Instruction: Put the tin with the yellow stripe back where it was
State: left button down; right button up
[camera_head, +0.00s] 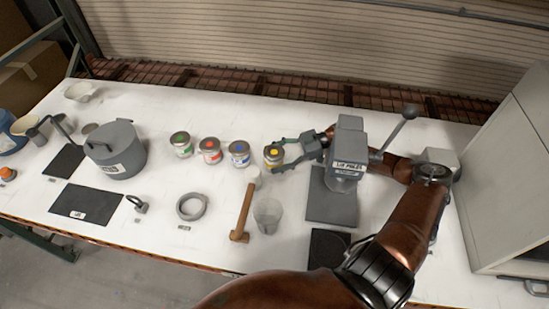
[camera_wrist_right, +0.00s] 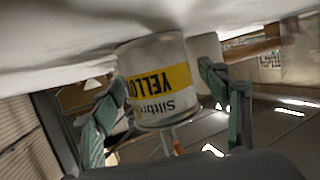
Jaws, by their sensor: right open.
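The tin with the yellow stripe (camera_head: 273,156) stands on the white table at the right end of a row of tins, with a yellow dot on its lid. In the right wrist view the tin (camera_wrist_right: 158,84) shows upside down, between the two fingers, its label reading YELLOW. My right gripper (camera_head: 279,155) reaches in from the right with its fingers around the tin. In the wrist view the fingers (camera_wrist_right: 165,100) stand open with gaps beside the tin. My left gripper is not in view.
Tins with green (camera_head: 181,144), red (camera_head: 209,150) and blue (camera_head: 240,153) marks stand to the left. A mallet (camera_head: 243,212) and a clear cup (camera_head: 267,215) are in front. A grey lid press (camera_head: 331,200) stands right, close to my arm. A grey pot (camera_head: 116,150) is left.

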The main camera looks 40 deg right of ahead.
jog(key=shift+s+d+r, duration=0.1)
jog(key=shift+d+r, duration=0.1)
jog(key=shift+d, duration=0.1)
jog(key=p+v, duration=0.3)
jog(key=v, duration=0.8)
jog(key=shift+s+d, duration=0.15)
jog(key=shift+s, duration=0.05)
